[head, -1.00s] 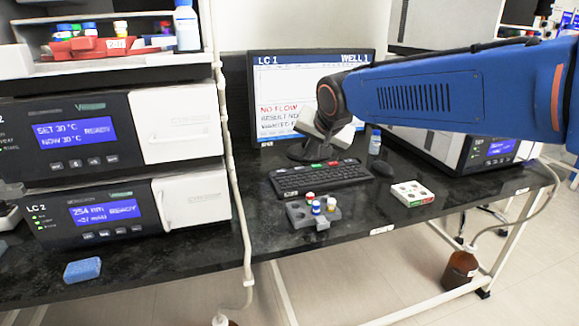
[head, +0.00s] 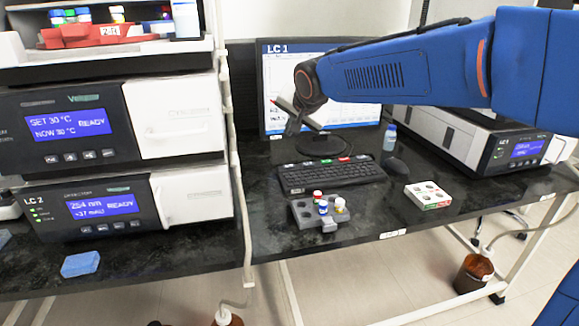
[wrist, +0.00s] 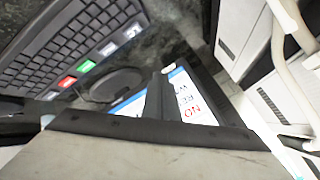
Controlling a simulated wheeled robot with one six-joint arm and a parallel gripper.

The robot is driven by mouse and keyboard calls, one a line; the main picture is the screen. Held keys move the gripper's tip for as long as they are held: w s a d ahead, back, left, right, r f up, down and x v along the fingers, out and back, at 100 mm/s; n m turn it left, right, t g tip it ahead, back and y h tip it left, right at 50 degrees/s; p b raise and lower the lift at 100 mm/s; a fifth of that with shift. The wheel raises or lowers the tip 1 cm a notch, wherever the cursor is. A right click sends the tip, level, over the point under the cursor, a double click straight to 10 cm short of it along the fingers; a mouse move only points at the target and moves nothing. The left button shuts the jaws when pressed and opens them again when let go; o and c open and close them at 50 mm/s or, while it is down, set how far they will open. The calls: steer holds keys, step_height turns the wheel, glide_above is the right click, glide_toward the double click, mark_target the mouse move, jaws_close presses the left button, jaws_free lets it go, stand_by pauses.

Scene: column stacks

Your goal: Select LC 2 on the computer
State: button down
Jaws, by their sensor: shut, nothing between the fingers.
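The computer monitor (head: 272,112) stands at the back of the black bench. Its title reads "LC 1", and my arm covers much of the screen. In the wrist view part of the screen (wrist: 196,105) shows rotated, with red letters. The black keyboard (head: 332,176) lies in front of the monitor. It has a back row of white, green and red keys; the red key (wrist: 67,82) and green key (wrist: 86,66) show in the wrist view. My gripper (head: 292,127) is shut and empty, in front of the screen and above the keyboard's back-left side; it also shows in the wrist view (wrist: 156,92).
A mouse (head: 397,165) and small bottle (head: 390,137) are right of the keyboard. A grey vial rack (head: 305,213) and white block (head: 413,195) stand in front. The "LC 2" instrument (head: 190,196) is at left, the "LC 1" instrument (head: 470,146) at right.

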glide_above(290, 170)
steer(key=shift+w+f, duration=0.15)
steer(key=shift+f, duration=4.15)
steer(key=shift+f, duration=0.85)
steer(key=shift+r, duration=0.85)
steer(key=shift+r, duration=2.55)
